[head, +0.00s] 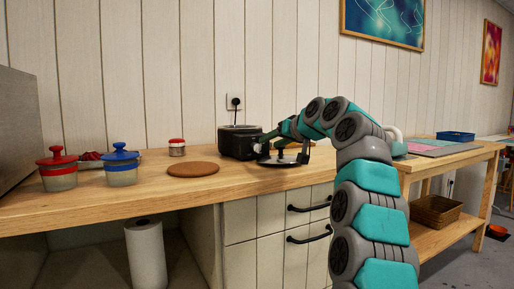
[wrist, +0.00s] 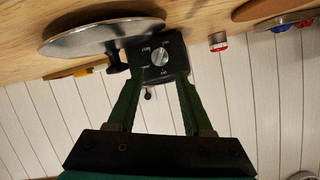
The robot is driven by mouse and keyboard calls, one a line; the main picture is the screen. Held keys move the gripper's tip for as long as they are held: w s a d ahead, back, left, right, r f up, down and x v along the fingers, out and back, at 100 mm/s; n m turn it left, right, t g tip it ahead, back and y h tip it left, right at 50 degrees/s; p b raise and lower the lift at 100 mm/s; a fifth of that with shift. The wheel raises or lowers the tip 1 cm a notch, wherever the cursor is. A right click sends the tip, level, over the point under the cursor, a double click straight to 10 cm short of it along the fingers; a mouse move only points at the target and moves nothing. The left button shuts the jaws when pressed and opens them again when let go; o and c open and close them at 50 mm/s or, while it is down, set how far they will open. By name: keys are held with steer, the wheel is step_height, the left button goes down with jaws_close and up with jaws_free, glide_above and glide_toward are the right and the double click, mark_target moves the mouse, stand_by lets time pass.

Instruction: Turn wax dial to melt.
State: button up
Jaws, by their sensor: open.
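The wax dial (wrist: 160,57) is a small silver knob on the front panel of a black wax heater (wrist: 177,72) in the wrist view, which looks upside down. Small white lettering surrounds the dial; one word beside it looks like "MELT". The knob's exact pointing is hard to read. In the head view the heater (head: 234,143) stands at the back of the wooden counter, its dial hidden. My gripper (wrist: 158,84) is open, its green fingers pointing at the panel on either side of the dial. I see no clear contact with the dial.
A round silver lid or pan (wrist: 100,38) with a black handle lies close beside the heater. A cork mat (head: 193,169), a small red-lidded jar (head: 177,147) and red- and blue-lidded pots (head: 122,168) stand left. A wall socket (head: 235,102) with a cord is behind.

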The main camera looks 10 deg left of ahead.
mark_target(259, 147)
steer(key=p+x, duration=0.3)
steer(key=x, duration=0.3)
steer(key=shift+w+a, duration=0.2)
steer(key=shift+w+a+f, duration=0.3)
steer(key=shift+w+f, duration=0.05)
steer(key=shift+f, duration=0.05)
steer(key=shift+c, duration=0.3)
jaws_close()
